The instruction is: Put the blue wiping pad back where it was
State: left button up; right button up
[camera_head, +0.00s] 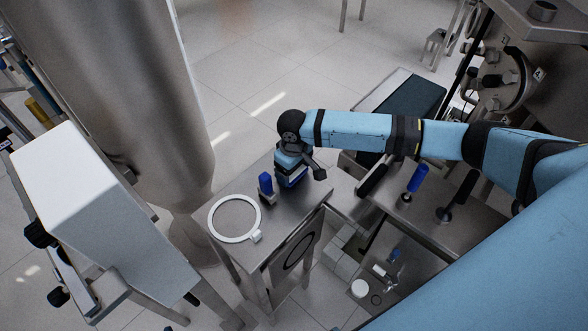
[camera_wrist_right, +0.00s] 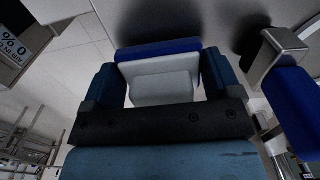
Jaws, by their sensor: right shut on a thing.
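My right gripper (camera_head: 291,172) points down over the back of the small steel table (camera_head: 245,187) in the head view. It is shut on the blue wiping pad (camera_head: 293,181). In the right wrist view the pad shows a blue edge (camera_wrist_right: 158,48) and a white-grey block between the two fingers (camera_wrist_right: 160,85). The pad is at or just above the tabletop; I cannot tell whether it touches. My left gripper is not in view.
A blue-topped piece with a metal part (camera_head: 266,184) stands close left of the pad. A white ring (camera_head: 212,222) lies at the table's front left. A lower steel surface with a blue handle (camera_head: 418,178) and a black handle (camera_head: 464,190) lies to the right.

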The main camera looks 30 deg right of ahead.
jog(key=shift+f, duration=0.45)
jog(key=shift+f, duration=0.1)
jog(key=o, duration=1.3)
notch_tip(320, 180, up, 12)
jog(key=shift+r+b, duration=0.15)
jog(key=shift+b, duration=0.45)
